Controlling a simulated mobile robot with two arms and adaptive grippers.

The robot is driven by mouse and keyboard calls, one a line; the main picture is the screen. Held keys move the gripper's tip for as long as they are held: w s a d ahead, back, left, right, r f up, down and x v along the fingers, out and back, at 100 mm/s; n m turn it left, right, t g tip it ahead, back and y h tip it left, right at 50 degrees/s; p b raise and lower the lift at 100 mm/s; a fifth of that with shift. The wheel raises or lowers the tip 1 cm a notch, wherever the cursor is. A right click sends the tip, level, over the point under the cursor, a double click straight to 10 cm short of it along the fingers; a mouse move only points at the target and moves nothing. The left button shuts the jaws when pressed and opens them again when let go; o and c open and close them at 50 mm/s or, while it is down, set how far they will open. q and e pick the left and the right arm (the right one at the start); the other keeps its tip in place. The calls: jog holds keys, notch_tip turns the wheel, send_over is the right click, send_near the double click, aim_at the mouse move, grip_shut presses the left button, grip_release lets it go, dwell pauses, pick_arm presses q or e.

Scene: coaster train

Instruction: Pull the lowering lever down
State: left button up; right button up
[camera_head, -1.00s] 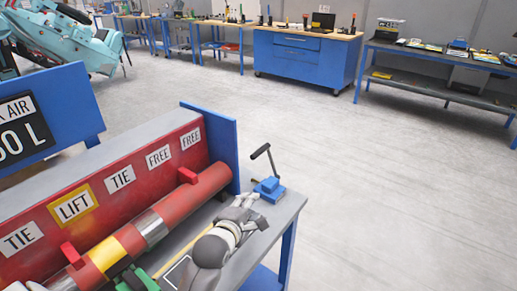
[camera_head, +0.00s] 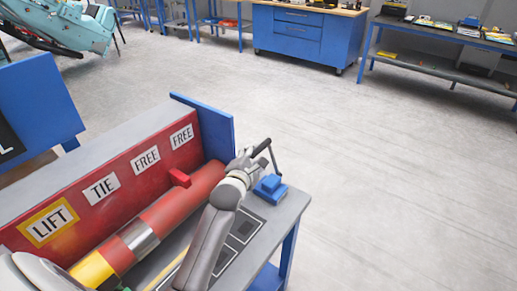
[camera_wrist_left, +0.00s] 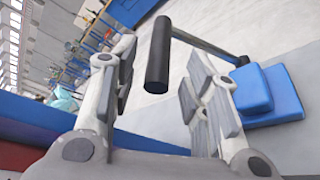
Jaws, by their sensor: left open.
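The lowering lever (camera_head: 276,160) stands on a blue base (camera_head: 270,188) at the far right corner of the bench. Its black handle also shows in the left wrist view (camera_wrist_left: 158,58), joined to a grey rod that runs right towards the blue base (camera_wrist_left: 266,90). My left gripper (camera_head: 249,162) is at the handle in the head view. In the left wrist view my left gripper (camera_wrist_left: 158,85) is open, with the black handle between its two fingers. Clear gaps show on both sides of the handle. My right gripper is not in view.
A red cylinder (camera_head: 185,205) lies along the bench (camera_head: 291,207) beside a red panel with LIFT, TIE and FREE labels. A blue end plate (camera_head: 205,128) stands left of my left gripper. Floor to the right is clear.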

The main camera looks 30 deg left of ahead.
aim_at(259, 150)
pick_arm(q)
jog(key=x, duration=0.3)
jog(key=shift+r, duration=0.1)
jog(key=shift+w, duration=0.3)
jog(key=shift+w+a+f, duration=0.1)
jog(key=shift+w+f, duration=0.15)
jog(key=shift+w, duration=0.1)
jog(key=c, duration=0.6)
grip_shut()
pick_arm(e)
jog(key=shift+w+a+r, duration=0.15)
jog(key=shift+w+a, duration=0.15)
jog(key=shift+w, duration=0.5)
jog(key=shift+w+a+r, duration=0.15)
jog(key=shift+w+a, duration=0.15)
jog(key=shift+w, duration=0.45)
